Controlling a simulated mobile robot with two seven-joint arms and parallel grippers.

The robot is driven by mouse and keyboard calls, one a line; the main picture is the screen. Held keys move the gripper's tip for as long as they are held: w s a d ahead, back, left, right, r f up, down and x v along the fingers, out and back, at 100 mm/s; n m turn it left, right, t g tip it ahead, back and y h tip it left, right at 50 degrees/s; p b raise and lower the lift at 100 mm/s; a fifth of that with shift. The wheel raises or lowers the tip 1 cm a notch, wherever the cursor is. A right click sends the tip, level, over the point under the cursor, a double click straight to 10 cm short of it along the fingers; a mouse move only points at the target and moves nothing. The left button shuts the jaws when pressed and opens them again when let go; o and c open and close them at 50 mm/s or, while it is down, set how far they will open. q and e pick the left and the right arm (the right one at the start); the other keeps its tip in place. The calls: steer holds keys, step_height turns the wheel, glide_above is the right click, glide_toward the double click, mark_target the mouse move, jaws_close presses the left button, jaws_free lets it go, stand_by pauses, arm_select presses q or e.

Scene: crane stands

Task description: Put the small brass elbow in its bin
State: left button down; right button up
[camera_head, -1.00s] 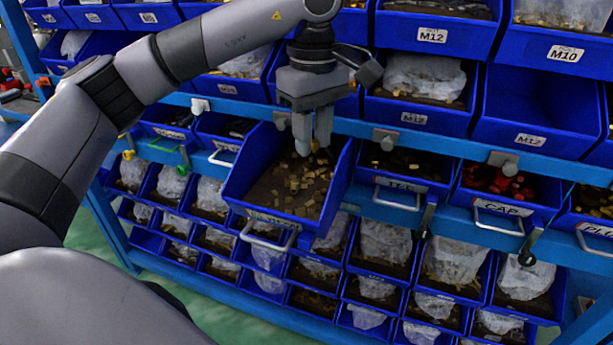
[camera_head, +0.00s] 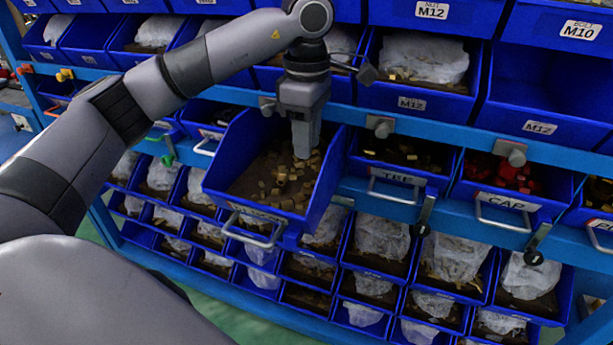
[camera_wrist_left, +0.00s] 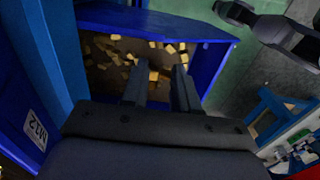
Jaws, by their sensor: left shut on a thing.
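A blue pulled-out bin (camera_head: 327,190) in the head view holds many small brass-coloured pieces (camera_head: 280,180) on a dark floor. Its front label is too blurred to read. My left gripper (camera_head: 305,153) points down into this bin near its back right part, fingertips at the level of the pieces. In the left wrist view, the left gripper (camera_wrist_left: 160,84) is shut on a small brass piece (camera_wrist_left: 153,76) that shows between its fingertips. I cannot tell for certain that this piece is the elbow. The bin also shows in the wrist view (camera_wrist_left: 205,30). My right gripper is not in view.
Blue bins fill the rack above and below. To the right are a bin of dark pieces labelled TEE (camera_head: 405,160) and a CAP bin (camera_head: 500,210) with red pieces. A blue rail (camera_head: 440,133) with grey knobs runs behind the gripper. Green floor shows lower left.

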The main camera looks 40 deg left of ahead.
mark_target(307, 187)
arm_select(q)
steer(key=shift+f, duration=3.8)
steer(key=shift+f, duration=0.1)
steer(key=c, duration=0.8)
jaws_free()
steer(key=shift+c, duration=0.2)
step_height(307, 187, up, 12)
steer(key=shift+r, duration=0.15)
